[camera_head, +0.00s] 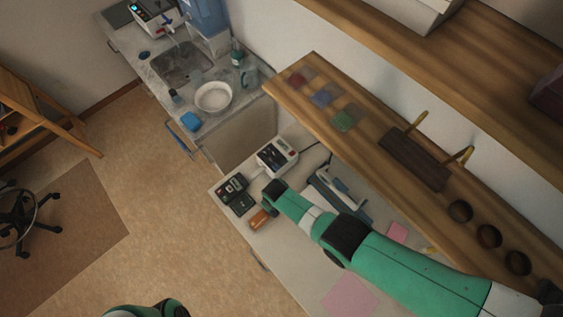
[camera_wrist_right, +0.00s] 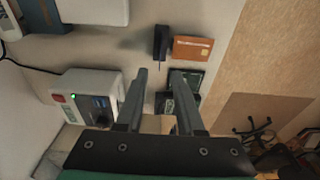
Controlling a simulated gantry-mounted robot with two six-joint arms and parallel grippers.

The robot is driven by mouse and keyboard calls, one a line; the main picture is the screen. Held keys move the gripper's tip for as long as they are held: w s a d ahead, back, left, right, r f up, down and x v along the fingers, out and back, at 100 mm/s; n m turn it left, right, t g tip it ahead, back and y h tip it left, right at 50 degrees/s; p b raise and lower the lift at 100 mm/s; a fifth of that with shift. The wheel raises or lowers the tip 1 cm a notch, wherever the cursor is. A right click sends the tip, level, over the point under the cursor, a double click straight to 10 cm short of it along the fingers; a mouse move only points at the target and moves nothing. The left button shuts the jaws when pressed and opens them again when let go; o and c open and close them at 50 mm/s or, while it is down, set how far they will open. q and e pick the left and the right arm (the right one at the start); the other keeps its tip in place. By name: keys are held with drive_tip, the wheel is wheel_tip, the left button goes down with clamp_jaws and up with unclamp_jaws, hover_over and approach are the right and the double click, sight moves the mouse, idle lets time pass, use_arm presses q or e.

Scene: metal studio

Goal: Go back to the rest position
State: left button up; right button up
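My right arm comes in from the right in the head view over the white desk, and its far end is above the small devices there. In the right wrist view the right gripper (camera_wrist_right: 160,74) points down at the desk. Its two grey fingers are apart with nothing held between them.
A white device (camera_head: 277,157) and small black devices (camera_head: 232,188) stand near the right arm's end. A stapler-like tool (camera_head: 340,187) lies beside the arm. A wooden shelf (camera_head: 385,130) runs along the wall. The sink counter (camera_head: 155,75) is at upper left; open floor lies left.

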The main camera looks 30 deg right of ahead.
idle(0.8)
drive_tip(key=w+d+r+m+t, duration=0.15)
drive_tip(key=w+r+t, duration=0.45)
drive_tip(key=w+r, duration=1.2)
drive_tip(key=w+d+r+t+y, duration=0.1)
drive_tip(key=w+r+t, duration=0.2)
drive_tip(key=r, duration=0.8)
drive_tip(key=w+d+r+t, duration=0.1)
drive_tip(key=w+r+t, duration=0.25)
drive_tip(key=r, duration=0.65)
drive_tip(key=s+d+r+t, duration=0.2)
drive_tip(key=s+r+t, duration=0.2)
drive_tip(key=r, duration=1)
drive_tip(key=s+d+r+t, duration=0.1)
drive_tip(key=s+r+t, duration=0.3)
drive_tip(key=r, duration=1.1)
drive_tip(key=s+r+t, duration=0.2)
drive_tip(key=s+r, duration=0.4)
drive_tip(key=s, duration=0.3)
drive_tip(key=s+d+r+t, duration=0.1)
drive_tip(key=s+r+t, duration=0.2)
drive_tip(key=s+r, duration=0.4)
drive_tip(key=shift+s+d+r+y, duration=0.15)
drive_tip(key=shift+s+r+y, duration=0.2)
drive_tip(key=shift+s, duration=0.55)
drive_tip(key=shift+f+n+t, duration=0.1)
drive_tip(key=shift+n+t, duration=0.15)
